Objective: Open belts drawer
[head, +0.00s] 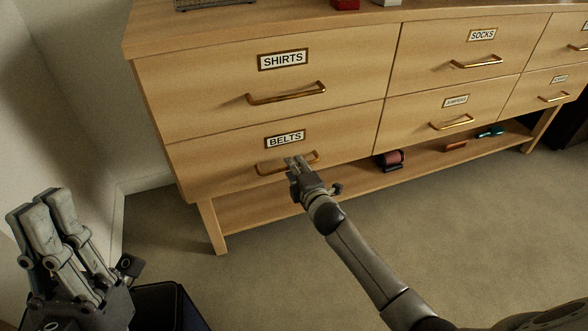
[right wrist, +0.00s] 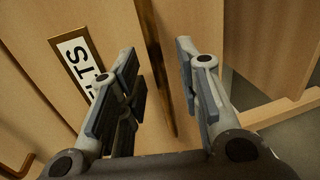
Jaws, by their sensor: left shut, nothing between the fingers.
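The belts drawer (head: 345,143) is the lower left drawer of a light wooden dresser, and its front looks closed. Its BELTS label (head: 285,139) sits above a brass bar handle (head: 268,169). My right gripper (head: 296,163) is at the handle's middle and covers part of it. In the right wrist view, the right gripper's fingers (right wrist: 160,85) are open, with the brass handle (right wrist: 162,75) running between them; no clear contact shows. The label (right wrist: 78,62) lies left of the fingers there. My left gripper (head: 48,208) is shut and empty at the lower left, away from the dresser.
The shirts drawer (head: 350,62) is above, with its own handle (head: 287,93). Other closed drawers are to the right. Below is an open shelf (head: 352,184) with a rolled item (head: 389,159). A dark suitcase (head: 165,305) is partly visible at bottom left. The carpet in front is clear.

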